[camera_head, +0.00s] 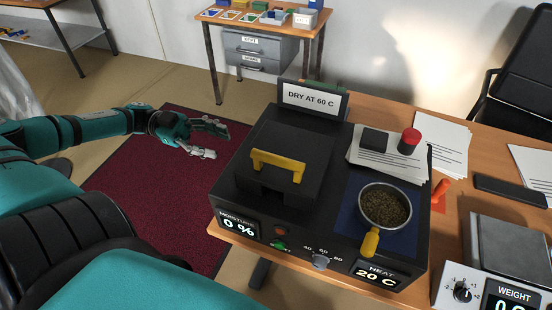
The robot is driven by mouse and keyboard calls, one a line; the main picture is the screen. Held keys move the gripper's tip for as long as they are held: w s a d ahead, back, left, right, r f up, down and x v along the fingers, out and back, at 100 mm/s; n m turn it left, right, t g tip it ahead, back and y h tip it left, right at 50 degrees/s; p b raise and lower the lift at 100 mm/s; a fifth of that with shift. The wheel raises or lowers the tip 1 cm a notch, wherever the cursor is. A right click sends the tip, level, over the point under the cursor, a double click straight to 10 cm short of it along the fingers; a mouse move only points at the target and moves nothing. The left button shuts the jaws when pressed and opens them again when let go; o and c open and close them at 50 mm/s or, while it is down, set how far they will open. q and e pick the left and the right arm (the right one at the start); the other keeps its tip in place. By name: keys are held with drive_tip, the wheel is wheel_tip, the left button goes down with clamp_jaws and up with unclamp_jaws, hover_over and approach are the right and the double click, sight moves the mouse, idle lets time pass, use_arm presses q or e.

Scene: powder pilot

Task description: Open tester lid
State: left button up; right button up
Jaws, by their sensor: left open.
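The tester (331,261) is a black box on the wooden table, with "MOISTURE 0 %" and "HEAT 20 C" displays on its front. Its dark lid (309,145) lies shut on the left part of the top, with a yellow handle (278,164) standing up from it. My left gripper (221,141) is open and empty, to the left of the tester and apart from the handle, over the floor mat. My right gripper is not in view.
A metal pan of grains (385,206) with a yellow handle sits on the tester's right side. A red-capped jar (409,141) and papers (360,146) are behind it. A scale (501,290) stands at right. A sign (311,99) reading "DRY AT 60 C" stands behind the lid.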

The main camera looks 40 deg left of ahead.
sight(295, 166)
use_arm(q)
drive_tip(key=x, duration=1.5)
drive_tip(key=shift+w+b, duration=0.15)
drive_tip(key=shift+b, duration=0.25)
drive_tip(key=shift+c, duration=0.2)
clamp_jaws()
